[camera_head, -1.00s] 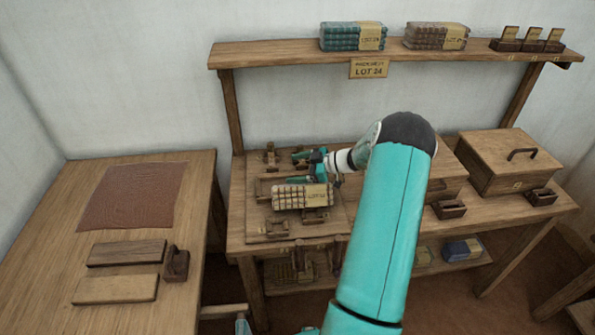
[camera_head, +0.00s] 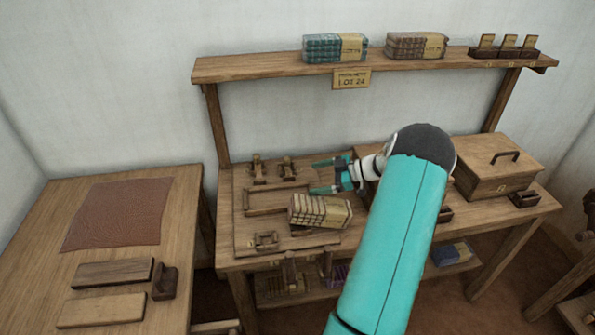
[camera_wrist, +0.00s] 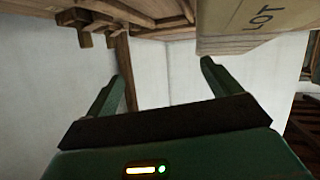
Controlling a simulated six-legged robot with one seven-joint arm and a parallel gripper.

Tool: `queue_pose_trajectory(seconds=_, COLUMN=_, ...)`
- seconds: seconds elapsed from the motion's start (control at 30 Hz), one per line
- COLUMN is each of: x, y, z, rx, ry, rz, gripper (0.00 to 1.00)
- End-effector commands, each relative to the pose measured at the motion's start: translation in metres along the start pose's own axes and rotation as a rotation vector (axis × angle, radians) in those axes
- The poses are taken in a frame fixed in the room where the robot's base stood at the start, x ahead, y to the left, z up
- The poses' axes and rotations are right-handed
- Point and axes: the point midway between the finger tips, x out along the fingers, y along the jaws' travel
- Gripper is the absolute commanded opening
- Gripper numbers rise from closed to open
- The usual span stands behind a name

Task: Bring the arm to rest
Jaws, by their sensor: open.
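My gripper (camera_head: 328,175) is at the end of my teal arm, over the back of the central workbench (camera_head: 225,262). Its jaws point left in the head view and are spread open with nothing between them. In the wrist view the two green fingers (camera_wrist: 165,88) stand apart, with white wall showing between them. A bundle with a tan label (camera_head: 318,211) lies on the bench's wooden board, just in front of the gripper and apart from it as far as I can tell. A labelled tan surface (camera_wrist: 255,22) shows close by in the wrist view.
A shelf (camera_head: 250,68) with two wrapped bundles runs above the bench. A lidded wooden box (camera_head: 497,168) stands to the right. Small wooden fixtures (camera_head: 258,170) stand on the board. The left table (camera_head: 190,225) holds a brown cloth, two planks and a small block.

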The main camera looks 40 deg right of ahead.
Motion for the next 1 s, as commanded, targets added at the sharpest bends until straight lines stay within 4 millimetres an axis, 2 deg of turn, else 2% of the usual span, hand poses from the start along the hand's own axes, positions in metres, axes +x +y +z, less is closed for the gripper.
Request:
queue_pose_trajectory(seconds=0.3, x=-0.001, y=0.001, z=-0.004, rx=-0.002, ry=0.001, rz=-0.002, gripper=0.89)
queue_pose_trajectory(seconds=0.43, x=0.01, y=-0.004, z=-0.02, rx=0.019, ry=-0.027, rz=-0.038, gripper=0.89)
queue_pose_trajectory(seconds=0.57, x=0.035, y=-0.022, z=-0.057, rx=0.082, ry=-0.113, rz=-0.117, gripper=0.89)
queue_pose_trajectory(seconds=0.67, x=0.057, y=-0.044, z=-0.092, rx=0.146, ry=-0.211, rz=-0.18, gripper=0.89)
queue_pose_trajectory(seconds=0.8, x=0.081, y=-0.079, z=-0.135, rx=0.225, ry=-0.357, rz=-0.231, gripper=0.89)
queue_pose_trajectory(seconds=1.0, x=0.103, y=-0.135, z=-0.19, rx=0.312, ry=-0.559, rz=-0.236, gripper=0.89)
